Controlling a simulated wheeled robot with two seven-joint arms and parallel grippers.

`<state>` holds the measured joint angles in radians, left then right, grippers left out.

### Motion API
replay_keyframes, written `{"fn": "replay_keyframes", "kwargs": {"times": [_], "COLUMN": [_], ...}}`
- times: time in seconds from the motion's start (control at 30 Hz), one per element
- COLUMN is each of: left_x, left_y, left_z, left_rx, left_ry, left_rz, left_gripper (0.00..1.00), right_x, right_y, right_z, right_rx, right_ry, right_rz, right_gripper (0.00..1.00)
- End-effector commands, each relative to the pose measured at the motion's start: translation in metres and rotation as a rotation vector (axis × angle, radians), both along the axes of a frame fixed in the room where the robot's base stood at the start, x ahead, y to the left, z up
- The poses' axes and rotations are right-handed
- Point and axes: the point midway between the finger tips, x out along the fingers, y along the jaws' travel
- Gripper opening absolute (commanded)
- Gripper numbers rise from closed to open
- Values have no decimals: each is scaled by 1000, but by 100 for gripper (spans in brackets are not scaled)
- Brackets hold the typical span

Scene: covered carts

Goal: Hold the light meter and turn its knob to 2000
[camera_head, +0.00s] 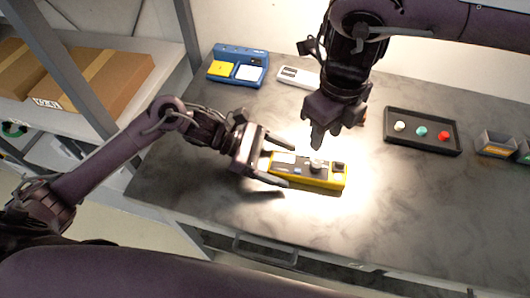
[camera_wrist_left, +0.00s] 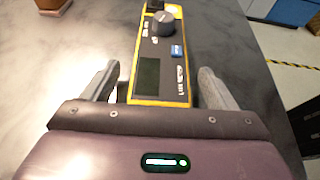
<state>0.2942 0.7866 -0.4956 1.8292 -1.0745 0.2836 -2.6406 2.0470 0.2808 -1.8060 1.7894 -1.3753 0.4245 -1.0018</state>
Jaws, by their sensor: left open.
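The yellow light meter (camera_head: 325,184) lies flat on the grey table, its dark face up. Its knob (camera_head: 317,165) shows near the middle in the head view. In the left wrist view the meter (camera_wrist_left: 161,75) points away from me, with the round grey knob (camera_wrist_left: 163,24) toward its far end. The knob's setting is too small to read. My left gripper (camera_head: 277,162) is open, with its fingers on either side of the meter's near end. My right gripper (camera_head: 317,138) hangs above the knob, pointing down; the gap between its fingers is not clear.
A blue device (camera_head: 238,66) and a white device (camera_head: 298,76) lie at the back. A black tray (camera_head: 423,131) with coloured buttons is at the right, beside small grey bins (camera_head: 495,145). Cardboard boxes (camera_head: 100,80) stand on a shelf at the left. The table's front right is clear.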

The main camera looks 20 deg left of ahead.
Motion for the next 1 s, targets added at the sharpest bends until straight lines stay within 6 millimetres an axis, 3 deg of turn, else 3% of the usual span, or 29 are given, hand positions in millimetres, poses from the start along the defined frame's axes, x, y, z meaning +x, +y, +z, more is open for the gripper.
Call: {"fn": "replay_keyframes", "kwargs": {"times": [0.13, 0.43, 0.83, 0.93, 1.0], "left_x": [0, 0, 0, 0, 0], "left_y": [-10, -12, -11, -11, -11], "left_z": [-3, -5, -5, -5, -5], "left_rx": [-1, 0, 0, 0, 0], "left_ry": [0, 0, 1, 1, 1], "left_rz": [0, 0, 0, 0, 0], "left_gripper": [80, 80, 28, 25, 25], "right_x": [0, 0, 0, 0, 0], "right_y": [0, 0, 0, 0, -2], "right_z": [0, 0, 0, 0, 0], "right_rx": [0, 0, 0, 3, 21], "right_ry": [0, 0, 0, 1, 7], "right_rz": [0, 0, 0, 5, 30], "right_gripper": [36, 36, 36, 45, 45]}}
